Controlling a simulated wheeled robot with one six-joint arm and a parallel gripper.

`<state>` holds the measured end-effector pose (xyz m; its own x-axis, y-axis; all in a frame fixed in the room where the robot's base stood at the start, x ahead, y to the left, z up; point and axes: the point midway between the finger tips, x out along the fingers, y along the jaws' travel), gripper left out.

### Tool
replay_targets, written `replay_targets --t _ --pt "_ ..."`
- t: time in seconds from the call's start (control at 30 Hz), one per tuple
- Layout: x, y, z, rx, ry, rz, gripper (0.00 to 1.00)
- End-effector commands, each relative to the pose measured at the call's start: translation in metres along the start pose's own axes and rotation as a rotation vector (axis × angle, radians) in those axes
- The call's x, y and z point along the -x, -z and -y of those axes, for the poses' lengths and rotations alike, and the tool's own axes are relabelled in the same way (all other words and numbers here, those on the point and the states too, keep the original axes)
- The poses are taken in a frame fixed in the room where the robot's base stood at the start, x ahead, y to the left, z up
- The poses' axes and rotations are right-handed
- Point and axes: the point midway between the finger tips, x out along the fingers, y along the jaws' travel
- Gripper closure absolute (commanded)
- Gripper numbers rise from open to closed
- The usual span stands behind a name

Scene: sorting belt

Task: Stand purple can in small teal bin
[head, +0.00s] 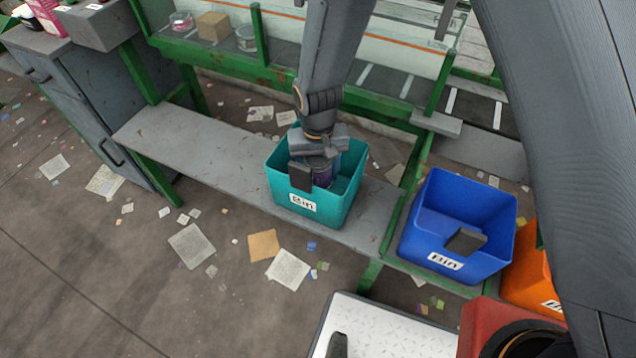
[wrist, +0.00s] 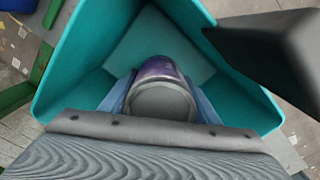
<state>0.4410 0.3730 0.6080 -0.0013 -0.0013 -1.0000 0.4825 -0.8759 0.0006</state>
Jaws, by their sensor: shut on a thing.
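The small teal bin (head: 347,207) stands on the grey lower shelf, with a white label on its front. My gripper (head: 314,178) reaches down into the bin from above and is shut on the purple can (head: 322,177). In the wrist view the purple can (wrist: 158,71) shows its grey round end towards the camera, with the teal bin (wrist: 75,62) walls around it. The can looks roughly upright inside the bin. Its lower end is hidden, so I cannot tell whether it touches the bin floor.
A blue bin (head: 421,245) holding a dark block (head: 465,241) and an orange bin (head: 524,272) stand to the right. The grey shelf (head: 190,140) is bare left of the teal bin. A belt behind carries a cardboard box (head: 213,27) and tins. Papers litter the floor.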

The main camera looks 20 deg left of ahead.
Motion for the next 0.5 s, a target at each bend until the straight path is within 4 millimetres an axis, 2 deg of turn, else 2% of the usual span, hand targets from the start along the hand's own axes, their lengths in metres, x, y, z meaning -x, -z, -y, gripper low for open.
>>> replay_targets --t 0.17,0.4,0.5 --pt "-0.012 0.001 0.000 0.000 0.000 -0.001 0.66" --pt "-0.044 0.000 0.000 0.000 0.000 0.001 0.66" --pt "-0.046 0.001 0.000 0.000 0.001 -0.002 0.66"
